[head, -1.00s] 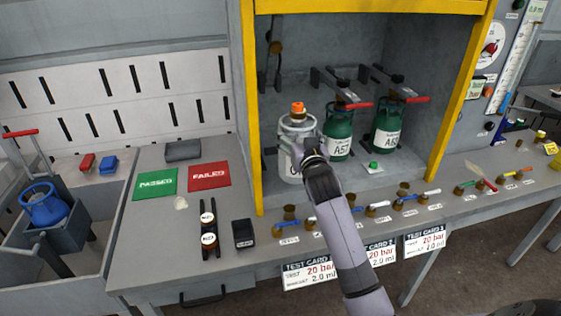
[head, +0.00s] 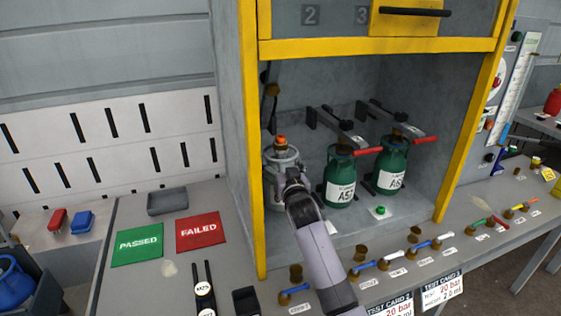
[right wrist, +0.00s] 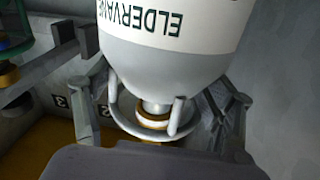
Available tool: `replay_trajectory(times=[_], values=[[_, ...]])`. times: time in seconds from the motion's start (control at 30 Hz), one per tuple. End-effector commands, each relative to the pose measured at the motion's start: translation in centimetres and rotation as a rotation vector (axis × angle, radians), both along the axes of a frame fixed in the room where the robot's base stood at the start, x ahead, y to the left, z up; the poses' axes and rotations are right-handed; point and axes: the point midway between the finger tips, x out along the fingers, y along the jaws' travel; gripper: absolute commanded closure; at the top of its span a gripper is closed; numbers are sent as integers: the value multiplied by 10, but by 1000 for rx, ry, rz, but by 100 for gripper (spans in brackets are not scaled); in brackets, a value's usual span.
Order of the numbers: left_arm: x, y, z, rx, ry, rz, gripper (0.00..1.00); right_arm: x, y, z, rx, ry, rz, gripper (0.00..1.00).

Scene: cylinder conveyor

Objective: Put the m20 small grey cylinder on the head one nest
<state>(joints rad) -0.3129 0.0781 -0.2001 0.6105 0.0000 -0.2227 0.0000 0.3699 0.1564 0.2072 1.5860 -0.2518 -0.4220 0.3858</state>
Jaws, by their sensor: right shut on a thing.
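The small grey cylinder (head: 276,162) with an orange piece on its top is in the left bay of the yellow-framed cabinet, close to the left wall. My right gripper (head: 290,174) is shut on its collar. In the right wrist view the cylinder (right wrist: 170,65) shows its white band with upside-down lettering, and the fingers lie on both sides of the collar ring. The cylinder looks about upright. My arm hides part of its lower side, and I cannot tell whether its base touches the floor. The head one nest is not clearly visible. My left gripper is out of view.
Two green cylinders, one (head: 340,180) beside the grey one and another (head: 391,165) farther right, stand under clamp arms with red handles. The cabinet's yellow left post (head: 261,215) is close to my arm. Small fittings with coloured handles line the bench front.

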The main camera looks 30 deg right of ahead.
Motion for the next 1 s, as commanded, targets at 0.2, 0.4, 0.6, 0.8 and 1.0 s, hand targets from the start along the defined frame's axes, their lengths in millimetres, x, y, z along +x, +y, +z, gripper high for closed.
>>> replay_trajectory(times=[0.2,0.4,0.6,0.8,1.0], values=[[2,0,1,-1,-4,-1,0,1,0,-12,-3,-11,0,84],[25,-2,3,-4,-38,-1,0,1,0,-36,-3,-11,1,84],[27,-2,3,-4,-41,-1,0,1,0,-42,-4,-13,1,84],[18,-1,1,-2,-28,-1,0,1,0,-43,-4,-13,1,84],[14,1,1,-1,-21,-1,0,0,0,-49,1,-1,0,13]])
